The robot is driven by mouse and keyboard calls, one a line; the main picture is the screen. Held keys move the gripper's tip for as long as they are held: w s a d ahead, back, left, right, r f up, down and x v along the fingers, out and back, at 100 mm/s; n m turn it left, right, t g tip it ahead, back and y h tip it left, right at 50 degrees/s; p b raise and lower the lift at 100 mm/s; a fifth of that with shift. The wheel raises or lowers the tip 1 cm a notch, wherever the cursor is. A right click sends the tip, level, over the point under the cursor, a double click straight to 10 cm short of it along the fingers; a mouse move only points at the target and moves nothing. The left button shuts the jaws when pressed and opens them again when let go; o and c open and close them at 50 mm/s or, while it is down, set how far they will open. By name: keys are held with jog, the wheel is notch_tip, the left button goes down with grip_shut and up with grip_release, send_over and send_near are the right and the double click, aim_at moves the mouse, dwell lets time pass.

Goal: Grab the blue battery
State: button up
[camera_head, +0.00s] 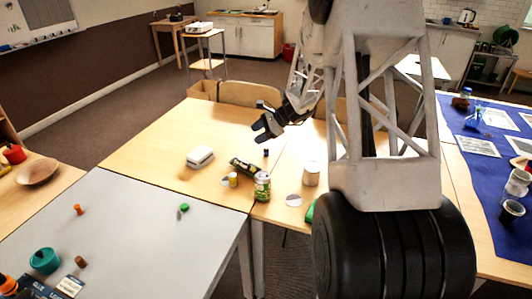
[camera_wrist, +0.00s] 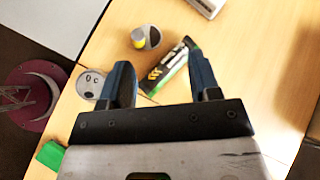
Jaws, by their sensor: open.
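A small dark blue upright cylinder (camera_head: 266,152), which looks like the blue battery, stands on the wooden table right of the black box in the head view. I cannot make it out in the wrist view. My gripper (camera_head: 261,123) is open and empty above the table, over and slightly left of the cylinder in the head view.
A green can (camera_head: 262,186), a yellow item (camera_head: 233,180) on a round disc, a white device (camera_head: 200,157), a pale cup (camera_head: 311,174) and a white disc (camera_head: 294,200) stand or lie nearby. A green object (camera_wrist: 50,154) shows at lower left. The table's far left is clear.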

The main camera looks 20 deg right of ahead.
jog(key=w+d+f+m+t, duration=0.2)
jog(key=w+d+f+m, duration=0.2)
jog(key=w+d+f, duration=0.35)
jog(key=m+t, duration=0.3)
send_near(267, 156)
jog(key=w+r, duration=0.1)
jog(key=w+a+r, duration=0.1)
jog(key=shift+w+r+y, duration=0.1)
jog(key=shift+w+y, duration=0.2)
jog(key=shift+w, duration=0.1)
jog(key=shift+x, duration=1.3)
jog(key=shift+x, duration=2.55)
jog(key=c, duration=1)
